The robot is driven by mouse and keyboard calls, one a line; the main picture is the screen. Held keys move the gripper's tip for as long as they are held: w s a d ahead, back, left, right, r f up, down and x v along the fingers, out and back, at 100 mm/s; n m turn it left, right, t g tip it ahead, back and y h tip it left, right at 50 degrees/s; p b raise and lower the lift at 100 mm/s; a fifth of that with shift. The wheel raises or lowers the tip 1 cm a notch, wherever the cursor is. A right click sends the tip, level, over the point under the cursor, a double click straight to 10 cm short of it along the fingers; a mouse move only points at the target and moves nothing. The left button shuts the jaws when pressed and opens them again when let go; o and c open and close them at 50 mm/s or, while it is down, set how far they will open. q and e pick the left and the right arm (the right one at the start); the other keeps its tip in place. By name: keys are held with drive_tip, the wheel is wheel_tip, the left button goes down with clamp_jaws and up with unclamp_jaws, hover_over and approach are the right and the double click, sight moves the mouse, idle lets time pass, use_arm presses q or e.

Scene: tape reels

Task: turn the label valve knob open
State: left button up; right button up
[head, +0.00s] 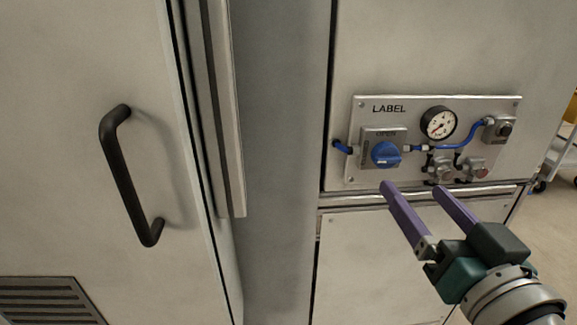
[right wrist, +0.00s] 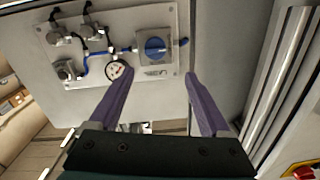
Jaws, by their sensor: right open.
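The blue label valve knob (head: 385,154) sits on a grey square plate on the metal panel (head: 365,176) marked LABEL. The word OPEN shows above the knob. In the right wrist view the knob (right wrist: 155,47) appears beyond the fingertips, between their lines. My right gripper (head: 412,188) has two purple fingers, spread apart and empty. In the head view its tips are below and to the right of the knob, apart from it. The right gripper also shows in the right wrist view (right wrist: 160,74). My left gripper is in neither view.
A round pressure gauge (head: 438,123), blue hoses and small fittings (head: 475,168) crowd the panel right of the knob. A metal ledge (head: 360,199) runs below the panel. A black door handle (head: 125,178) projects at the left. A cart (head: 558,160) stands at the far right.

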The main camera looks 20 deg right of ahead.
sight(390, 161)
drive_tip(key=x, duration=0.3)
drive_tip(key=b+x, duration=0.1)
drive_tip(key=x, duration=0.2)
drive_tip(key=f+b+x, duration=0.1)
drive_tip(key=x, duration=0.3)
drive_tip(key=shift+d, duration=0.4)
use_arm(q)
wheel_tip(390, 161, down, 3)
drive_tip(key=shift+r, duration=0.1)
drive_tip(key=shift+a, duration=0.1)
use_arm(e)
drive_tip(key=c, duration=0.9)
clamp_jaws()
